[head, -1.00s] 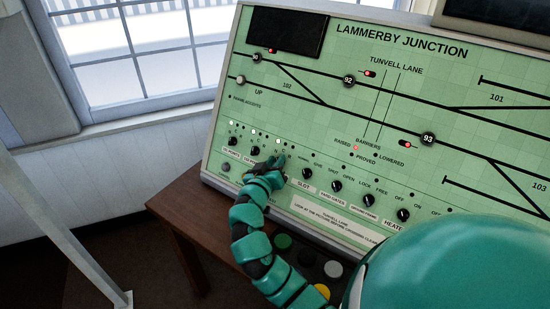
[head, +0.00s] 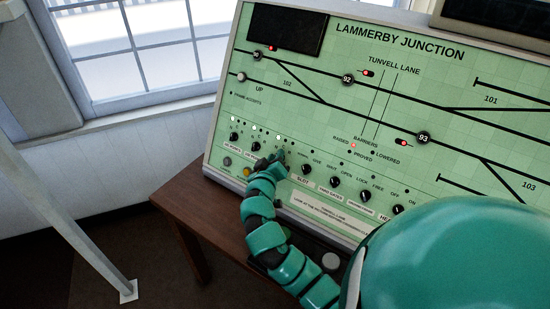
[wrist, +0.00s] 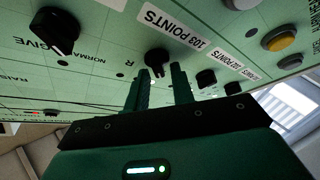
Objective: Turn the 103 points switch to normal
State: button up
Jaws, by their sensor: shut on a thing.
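The 103 points switch (wrist: 157,58) is a small black rotary knob on the green panel, beside its white "103 POINTS" label (wrist: 175,28), which reads upside down in the wrist view. My gripper (wrist: 163,70) is shut on this knob, with one dark green finger on each side. In the head view my gripper (head: 279,158) is at the panel's lower row of knobs and hides the switch and its label. I cannot tell which way the knob's pointer stands.
Other black knobs sit close by: two points knobs (head: 234,137) (head: 256,146) to the left, and the slot knob (head: 305,169) to the right. Push buttons (wrist: 277,40) show in the wrist view. A brown table (head: 185,205) supports the panel (head: 300,95). A window is behind left.

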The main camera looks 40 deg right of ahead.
jog(key=o, duration=0.7)
jog(key=shift+f, duration=0.1)
jog(key=shift+s+a, duration=0.35)
jog(key=shift+a, duration=0.1)
jog(key=shift+p+v, duration=0.9)
jog(key=shift+v, duration=7.25)
jog(key=shift+s+d, duration=0.1)
jog(key=shift+d, duration=0.05)
